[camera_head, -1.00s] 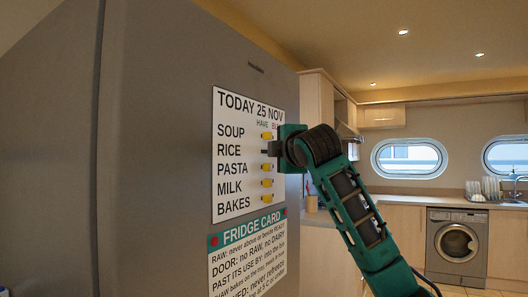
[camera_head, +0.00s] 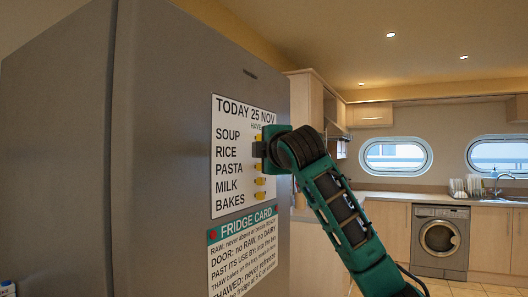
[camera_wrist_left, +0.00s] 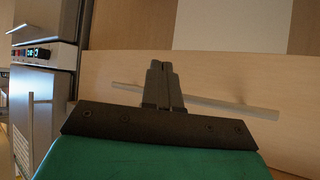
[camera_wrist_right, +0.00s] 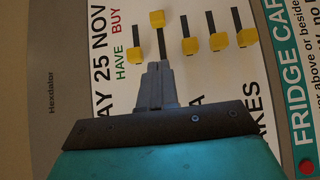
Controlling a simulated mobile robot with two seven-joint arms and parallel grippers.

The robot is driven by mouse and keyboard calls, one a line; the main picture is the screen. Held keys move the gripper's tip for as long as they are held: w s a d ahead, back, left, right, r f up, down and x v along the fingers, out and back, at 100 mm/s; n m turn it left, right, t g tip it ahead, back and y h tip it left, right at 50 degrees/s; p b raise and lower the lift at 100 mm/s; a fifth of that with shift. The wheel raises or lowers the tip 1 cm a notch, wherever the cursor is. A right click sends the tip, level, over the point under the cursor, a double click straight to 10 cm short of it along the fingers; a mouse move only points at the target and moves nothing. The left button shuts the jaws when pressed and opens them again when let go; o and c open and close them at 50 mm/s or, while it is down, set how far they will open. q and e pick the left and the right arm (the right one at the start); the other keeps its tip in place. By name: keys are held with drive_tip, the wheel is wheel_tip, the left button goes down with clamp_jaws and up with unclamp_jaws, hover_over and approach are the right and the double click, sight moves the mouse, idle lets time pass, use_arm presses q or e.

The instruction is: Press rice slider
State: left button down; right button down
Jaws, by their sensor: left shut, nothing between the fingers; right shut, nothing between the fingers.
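The white list board (camera_head: 228,195) on the grey fridge door has a row of yellow slider knobs. My right gripper (camera_wrist_right: 158,68) is shut and empty, its fingertips over the board at the lower end of the rice slot in the right wrist view. The yellow rice knob (camera_wrist_right: 157,18) is at the BUY end of its slot, apart from the fingertips in that view. The soup knob (camera_wrist_right: 135,54) and pasta knob (camera_wrist_right: 190,45) sit at the HAVE end. In the head view my right gripper (camera_head: 257,149) hides the rice knob. My left gripper (camera_wrist_left: 160,70) is shut and empty.
A fridge card (camera_head: 243,250) hangs below the board. A wooden front with a bar handle (camera_wrist_left: 230,107) lies before my left gripper. A washing machine (camera_head: 440,240) stands at the back right, with open floor in front.

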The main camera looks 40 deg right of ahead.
drive_tip(key=b+v, duration=0.1)
drive_tip(key=v, duration=0.7)
drive_tip(key=shift+d, duration=0.2)
drive_tip(key=shift+s, duration=0.2)
drive_tip(key=shift+f, duration=0.15)
